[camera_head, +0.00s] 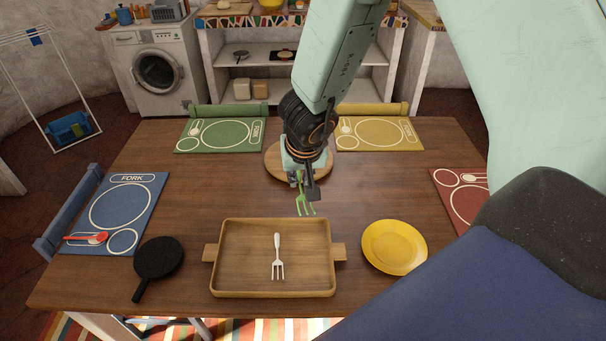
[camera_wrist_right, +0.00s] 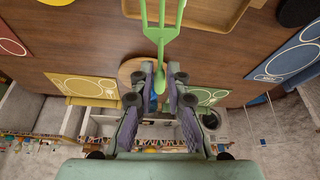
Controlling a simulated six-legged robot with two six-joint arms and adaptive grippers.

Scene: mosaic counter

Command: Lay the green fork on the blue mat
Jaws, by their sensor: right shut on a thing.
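The green fork (camera_head: 304,201) is held by my right gripper (camera_head: 304,179) above the wooden table, tines pointing down toward the tray. In the right wrist view the fork (camera_wrist_right: 161,35) sticks out from between the fingers of my right gripper (camera_wrist_right: 162,88), which are shut on its handle. The blue mat (camera_head: 143,195) lies at the table's left side, with a FORK label at its top and printed circles. A red spoon (camera_head: 88,238) lies on its lower left part. The blue mat also shows in the right wrist view (camera_wrist_right: 290,58). My left gripper is not in view.
A wooden tray (camera_head: 229,285) with a white fork (camera_head: 278,259) stands front centre. A black pan (camera_head: 158,259) and yellow plate (camera_head: 394,247) flank it. Green (camera_head: 190,145), yellow (camera_head: 380,148) and red (camera_head: 447,187) mats lie around. A round board (camera_head: 272,164) lies behind the gripper.

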